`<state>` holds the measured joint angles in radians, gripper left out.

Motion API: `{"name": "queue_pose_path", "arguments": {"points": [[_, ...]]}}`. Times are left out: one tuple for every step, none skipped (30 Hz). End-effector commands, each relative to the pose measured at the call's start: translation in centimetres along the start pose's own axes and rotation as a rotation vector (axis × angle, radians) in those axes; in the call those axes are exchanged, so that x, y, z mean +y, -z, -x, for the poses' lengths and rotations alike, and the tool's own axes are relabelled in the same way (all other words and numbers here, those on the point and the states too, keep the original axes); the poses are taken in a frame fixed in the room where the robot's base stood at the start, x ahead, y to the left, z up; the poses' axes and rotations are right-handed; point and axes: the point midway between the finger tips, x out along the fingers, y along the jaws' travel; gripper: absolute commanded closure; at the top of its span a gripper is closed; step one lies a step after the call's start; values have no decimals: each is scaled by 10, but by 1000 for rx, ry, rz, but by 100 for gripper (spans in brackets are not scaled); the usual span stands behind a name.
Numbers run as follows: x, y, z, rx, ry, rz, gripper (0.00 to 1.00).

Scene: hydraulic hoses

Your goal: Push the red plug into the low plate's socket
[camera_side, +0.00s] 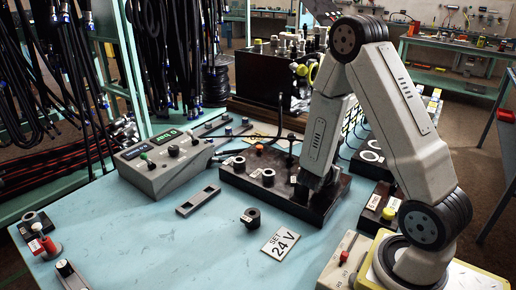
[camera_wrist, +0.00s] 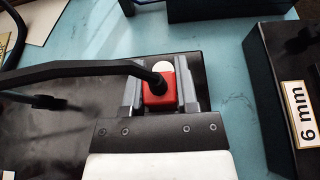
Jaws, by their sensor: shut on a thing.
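The red plug (camera_wrist: 158,92) is between the two grey fingers of my gripper (camera_wrist: 160,96) in the wrist view, with a black hose running from its top to the left. My gripper is shut on it. A black plate (camera_wrist: 60,130) lies under the fingers, and a pale round spot (camera_wrist: 164,67) shows just beyond the plug. In the side view my gripper (camera_side: 318,190) is down at the right part of the low black plate (camera_side: 290,203). The plug is hidden there behind the gripper. The socket under it is hidden, and I cannot tell how deep the plug sits.
A grey control box (camera_side: 165,165) stands left of the plate. A dark block labelled "6 mm" (camera_wrist: 300,113) stands to the right in the wrist view.

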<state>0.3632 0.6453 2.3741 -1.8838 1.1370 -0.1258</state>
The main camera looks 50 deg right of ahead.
Motion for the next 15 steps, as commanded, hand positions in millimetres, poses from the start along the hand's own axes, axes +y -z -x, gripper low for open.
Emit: {"name": "queue_pose_path", "arguments": {"points": [[0, 1, 0, 0, 0, 0, 100], [0, 2, -1, 0, 0, 0, 100], [0, 2, -1, 0, 0, 0, 100], [0, 3, -1, 0, 0, 0, 100], [0, 3, -1, 0, 0, 1, 100], [0, 4, -2, 0, 0, 1, 100], [0, 4, -2, 0, 0, 1, 100], [0, 5, -2, 0, 0, 1, 100], [0, 5, -2, 0, 0, 1, 100], [0, 6, -2, 0, 0, 1, 100], [0, 6, -3, 0, 0, 1, 100], [0, 7, -3, 0, 0, 0, 100], [0, 7, -3, 0, 0, 0, 100], [0, 7, -3, 0, 0, 0, 56], [0, 7, -3, 0, 0, 0, 43]]}}
